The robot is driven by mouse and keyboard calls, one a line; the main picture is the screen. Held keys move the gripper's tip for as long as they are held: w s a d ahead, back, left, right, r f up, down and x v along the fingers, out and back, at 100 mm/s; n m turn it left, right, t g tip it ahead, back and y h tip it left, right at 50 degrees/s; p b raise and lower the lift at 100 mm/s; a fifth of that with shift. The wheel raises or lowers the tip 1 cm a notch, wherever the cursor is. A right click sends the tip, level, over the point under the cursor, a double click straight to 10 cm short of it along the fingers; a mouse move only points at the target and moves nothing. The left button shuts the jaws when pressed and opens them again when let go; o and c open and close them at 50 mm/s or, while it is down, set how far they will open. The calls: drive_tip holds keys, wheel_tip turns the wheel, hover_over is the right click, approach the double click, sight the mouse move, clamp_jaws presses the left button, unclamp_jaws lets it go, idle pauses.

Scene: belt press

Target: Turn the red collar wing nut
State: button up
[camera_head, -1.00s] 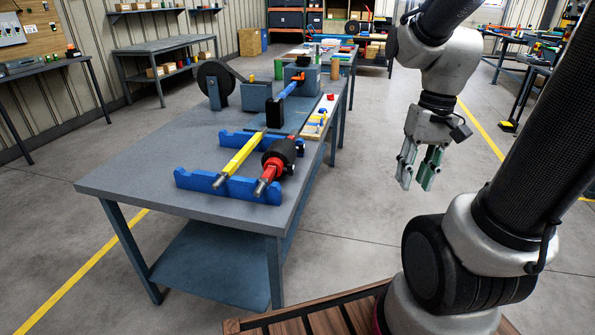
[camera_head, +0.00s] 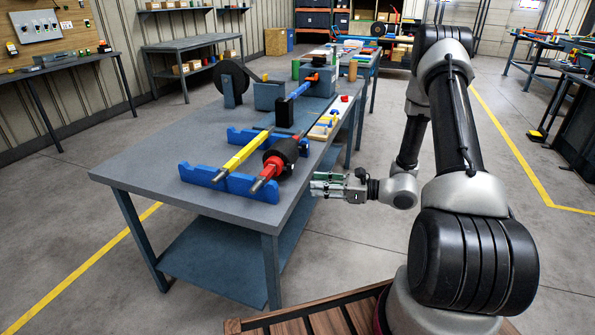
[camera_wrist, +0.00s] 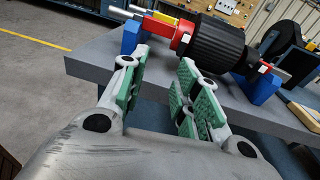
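The red collar (camera_head: 274,166) sits on a bar with a black cylinder (camera_head: 287,149), lying across the blue notched supports on the table. I cannot clearly tell which tab is the wing nut. My gripper (camera_head: 316,187) is beside the table's right edge, pointing left toward the bar. In the wrist view my gripper (camera_wrist: 165,72) has its green-padded fingers spread wide, with nothing between them. It is apart from the collar.
The grey table (camera_head: 150,180) has a near blue support (camera_head: 215,180) and a yellow bar (camera_head: 240,154) beside the red one. Farther back stand a blue-handled clamp-like device (camera_head: 300,90) and a tray (camera_head: 326,126) of small parts. Floor right of the table is clear.

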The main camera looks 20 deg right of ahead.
sight(288, 169)
drive_tip(key=shift+m+t, duration=0.6)
drive_tip(key=shift+t, duration=0.2)
drive_tip(key=w+a, duration=0.2)
drive_tip(key=w+a+r, duration=0.1)
drive_tip(key=w, duration=0.1)
drive_tip(key=w+a+r, duration=0.1)
drive_tip(key=w+a, duration=0.1)
drive_tip(key=w, duration=0.1)
drive_tip(key=shift+a, duration=0.3)
clamp_jaws()
